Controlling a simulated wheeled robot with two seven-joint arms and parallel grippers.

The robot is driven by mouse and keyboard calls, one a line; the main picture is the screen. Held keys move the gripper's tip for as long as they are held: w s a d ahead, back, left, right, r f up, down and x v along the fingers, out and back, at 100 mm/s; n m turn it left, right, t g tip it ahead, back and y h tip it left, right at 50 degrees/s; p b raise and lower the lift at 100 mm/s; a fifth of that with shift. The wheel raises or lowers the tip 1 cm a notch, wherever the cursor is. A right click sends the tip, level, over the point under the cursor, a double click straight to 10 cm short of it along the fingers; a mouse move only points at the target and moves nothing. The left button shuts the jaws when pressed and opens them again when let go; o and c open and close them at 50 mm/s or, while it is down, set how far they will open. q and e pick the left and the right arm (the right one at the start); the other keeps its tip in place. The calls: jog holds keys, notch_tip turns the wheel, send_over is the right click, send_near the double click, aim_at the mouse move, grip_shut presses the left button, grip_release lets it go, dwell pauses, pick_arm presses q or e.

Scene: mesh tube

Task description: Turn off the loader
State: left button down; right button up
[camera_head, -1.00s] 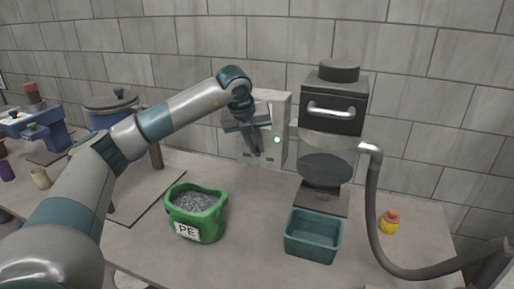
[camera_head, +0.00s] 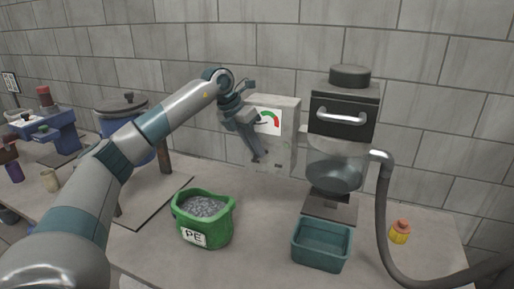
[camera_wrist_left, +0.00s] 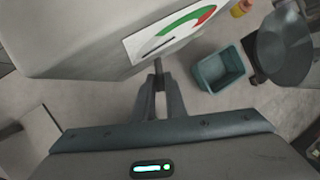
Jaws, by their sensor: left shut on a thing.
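The loader is a pale box (camera_head: 290,135) against the back wall, with a red and green dial (camera_head: 268,119) on its front. The dial also shows in the left wrist view (camera_wrist_left: 175,32). My left gripper (camera_head: 257,156) is in front of the box, just under the dial. In the left wrist view its fingers (camera_wrist_left: 158,78) are shut on a thin dark lever (camera_wrist_left: 158,66) that sticks out beside the dial. The fingers hide the lever's end. My right gripper is not in view.
A dark machine with a glass bowl (camera_head: 335,176) stands right of the box. A teal bin (camera_head: 320,246), a green PE bag of pellets (camera_head: 204,222) and a yellow bottle (camera_head: 400,233) stand on the table. A grey hose (camera_head: 382,215) runs down at right.

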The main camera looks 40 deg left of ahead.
pick_arm(q)
jog(key=shift+a, duration=0.1)
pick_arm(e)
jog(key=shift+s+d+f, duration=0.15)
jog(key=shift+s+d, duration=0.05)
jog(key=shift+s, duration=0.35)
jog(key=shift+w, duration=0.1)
pick_arm(q)
jog(key=c, duration=2)
grip_release()
jog(key=shift+o, duration=1)
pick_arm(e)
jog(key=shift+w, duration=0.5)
pick_arm(q)
jog(key=shift+r, duration=0.1)
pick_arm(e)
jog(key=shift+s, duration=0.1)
